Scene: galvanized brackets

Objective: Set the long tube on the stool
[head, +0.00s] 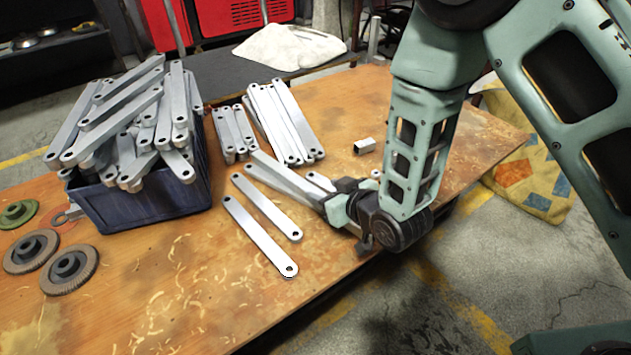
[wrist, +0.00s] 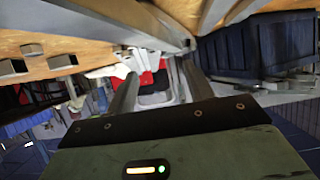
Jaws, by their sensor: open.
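My gripper (head: 283,172) is open above the middle of the wooden table, its long grey fingers pointing left in the head view. In the wrist view the open fingers (wrist: 160,74) have nothing clearly between them. A short square tube (head: 364,146) lies on the table just beyond my gripper. The wrist view shows several short square-ended pieces (wrist: 62,61) at left. I cannot clearly pick out the long tube among the grey metal pieces, and part of the table is hidden behind my arm. I cannot make out a stool with certainty.
A blue crate (head: 140,207) heaped with galvanized bars stands at left. Flat bars (head: 258,236) lie near my gripper, with stacks of bars (head: 284,122) behind. Round discs (head: 70,270) lie at front left. A patterned cushion (head: 535,180) sits at right.

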